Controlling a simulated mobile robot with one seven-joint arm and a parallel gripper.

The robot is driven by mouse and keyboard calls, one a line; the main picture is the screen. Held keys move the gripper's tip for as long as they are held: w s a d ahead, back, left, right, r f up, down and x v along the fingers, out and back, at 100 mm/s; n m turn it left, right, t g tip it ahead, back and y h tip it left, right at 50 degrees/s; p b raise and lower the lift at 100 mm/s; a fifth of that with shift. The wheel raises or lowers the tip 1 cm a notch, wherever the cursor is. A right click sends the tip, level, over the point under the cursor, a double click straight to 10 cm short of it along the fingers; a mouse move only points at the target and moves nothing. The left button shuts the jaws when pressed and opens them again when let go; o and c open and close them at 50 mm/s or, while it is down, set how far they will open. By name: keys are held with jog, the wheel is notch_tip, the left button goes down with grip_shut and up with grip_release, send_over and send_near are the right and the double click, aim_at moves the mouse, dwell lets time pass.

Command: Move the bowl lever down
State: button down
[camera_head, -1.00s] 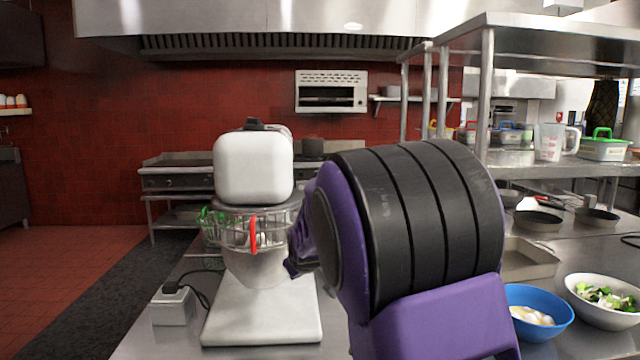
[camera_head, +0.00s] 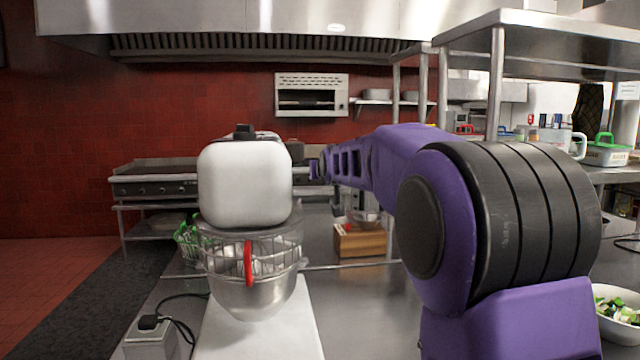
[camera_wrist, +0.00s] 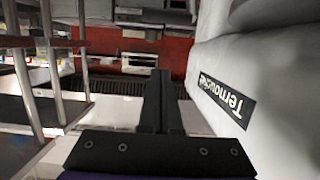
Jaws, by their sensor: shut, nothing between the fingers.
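The stand mixer (camera_head: 245,185) has a white head over a steel bowl (camera_head: 252,298) with a wire guard and a red handle (camera_head: 248,264) at the front. I cannot make out a separate bowl lever with certainty. My arm reaches from the right to beside the mixer head. In the wrist view, my gripper (camera_wrist: 160,80) has its dark fingers together, empty. The mixer's white side with a dark label (camera_wrist: 222,94) lies to the right of the fingers, and a gap shows between them.
A cable and a grey box (camera_head: 150,338) lie left of the mixer base. A wooden box (camera_head: 360,241) stands on the counter behind. Steel shelving (camera_head: 497,85) rises at the right. A bowl of green vegetables (camera_head: 620,308) is at the right edge.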

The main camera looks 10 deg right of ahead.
jog(key=p+x, duration=0.1)
jog(key=x, duration=0.8)
jog(key=shift+f+p, duration=0.1)
jog(key=shift+p, duration=0.3)
jog(key=shift+w+f, duration=0.15)
jog(key=shift+f, duration=0.15)
jog(key=shift+s+f+b, duration=0.2)
jog(key=shift+s+f, duration=0.35)
jog(key=shift+f, duration=0.2)
jog(key=shift+s+f+b, duration=0.15)
jog(key=shift+s+f, duration=0.4)
jog(key=shift+f, duration=0.15)
jog(key=shift+f, duration=0.2)
